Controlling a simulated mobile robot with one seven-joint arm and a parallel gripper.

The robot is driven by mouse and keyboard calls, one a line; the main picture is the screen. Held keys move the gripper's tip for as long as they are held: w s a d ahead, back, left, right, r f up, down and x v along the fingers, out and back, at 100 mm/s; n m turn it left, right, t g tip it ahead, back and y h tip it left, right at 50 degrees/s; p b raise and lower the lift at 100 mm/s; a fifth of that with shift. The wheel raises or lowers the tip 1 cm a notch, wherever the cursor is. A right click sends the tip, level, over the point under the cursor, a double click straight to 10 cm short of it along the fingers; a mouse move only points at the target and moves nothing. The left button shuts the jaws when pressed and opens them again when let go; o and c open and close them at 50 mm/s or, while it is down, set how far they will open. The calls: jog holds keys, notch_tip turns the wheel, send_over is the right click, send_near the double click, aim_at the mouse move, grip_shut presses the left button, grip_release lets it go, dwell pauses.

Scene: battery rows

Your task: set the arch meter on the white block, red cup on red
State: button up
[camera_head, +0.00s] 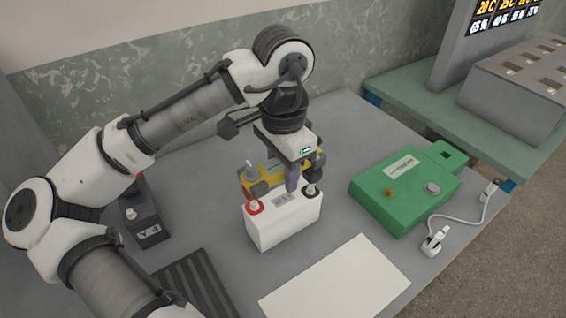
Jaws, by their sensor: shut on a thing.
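The white block (283,224) stands upright on the grey table, with a red-ringed post (253,207) at its left end and a black-ringed post (310,191) at its right end. My gripper (288,172) points down just above and behind the block. It is shut on the yellow arch meter (262,178), which is partly hidden by the gripper. The meter's dark ends hang near the block's top. I cannot make out the colour of its cups, or whether it touches the block.
A green device (405,190) lies to the right, with a white cable (465,216) beside it. A white sheet (335,280) and a dark ridged mat (190,282) lie in front. A dark block (145,222) stands left. A slotted grey case (515,90) stands on the right bench.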

aim_at(283, 200)
jog(key=shift+f+b, duration=0.35)
jog(key=shift+f, duration=0.6)
jog(key=shift+p, duration=0.95)
dwell(0.9)
jog(key=shift+f+b, duration=0.8)
jog(key=shift+f, duration=0.4)
jog(key=o, duration=1.3)
notch_tip(283, 200, up, 14)
jog(key=shift+f+p, duration=0.1)
jog(key=shift+p, duration=0.4)
jog(key=shift+s, duration=0.1)
